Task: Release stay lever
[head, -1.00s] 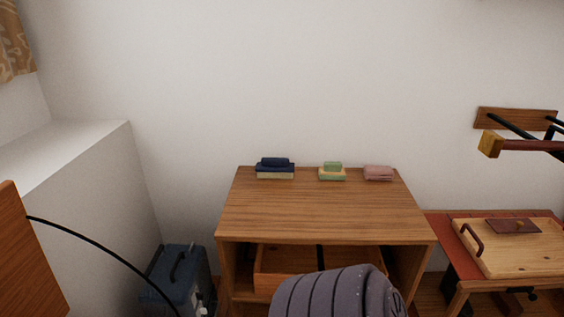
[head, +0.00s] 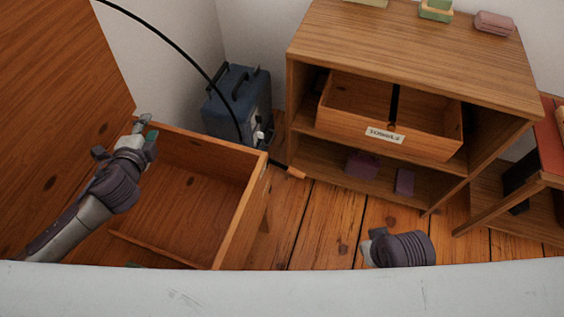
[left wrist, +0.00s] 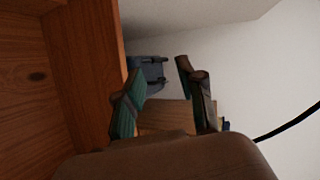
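A wooden chest (head: 257,208) stands open at the left in the head view, its tall lid (head: 60,90) raised. A long black curved rod (head: 170,47) arcs down past the chest's far right corner. A small light-brown piece (head: 297,173) shows near that corner; I cannot tell whether it joins the rod or is a lever. My left gripper (head: 147,129) is over the chest's back left part, near the lid. In the left wrist view its fingers (left wrist: 162,98) are apart with nothing held between them. My right gripper (head: 370,248) is low at centre right, its fingers unclear.
A blue case (head: 238,105) stands behind the chest. A wooden cabinet (head: 420,50) with a pulled-out labelled drawer (head: 440,148) stands at the right. Dark boxes (head: 361,166) lie on its lower shelf. Floorboards (head: 310,215) are clear between chest and cabinet.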

